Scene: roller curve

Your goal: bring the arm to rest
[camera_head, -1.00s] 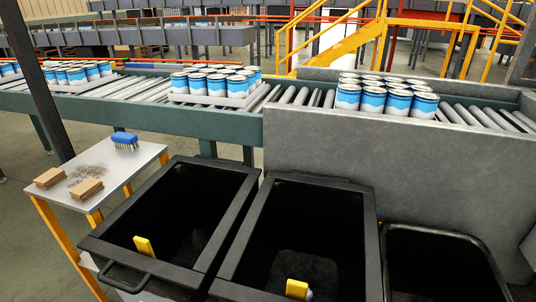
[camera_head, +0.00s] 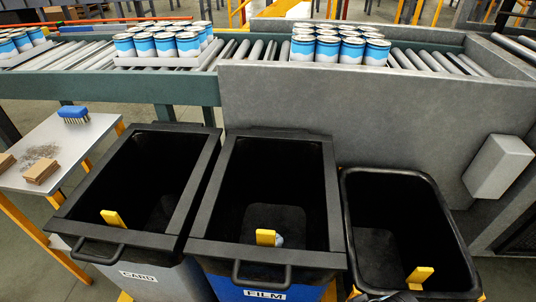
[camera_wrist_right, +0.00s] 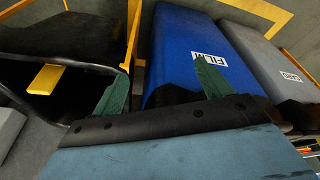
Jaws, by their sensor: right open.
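My right gripper (camera_wrist_right: 162,84) shows in the right wrist view. Its two green fingers stand wide apart with nothing held between them. Beyond the fingers are the blue bin labelled FILM (camera_wrist_right: 185,45) and a grey labelled bin (camera_wrist_right: 262,55). A black bin with a yellow tab (camera_wrist_right: 46,78) is at the left of that view. The right gripper cannot be made out in the head view. My left gripper is in neither view.
In the head view, the grey labelled bin (camera_head: 150,278), FILM bin (camera_head: 265,280) and black bin (camera_head: 432,190) stand in a row. A side table (camera_head: 85,135) holds a blue brush (camera_head: 74,112) and cardboard pieces. Cans (camera_head: 340,45) stand on the roller conveyor (camera_head: 240,50) behind a grey wall (camera_head: 370,110).

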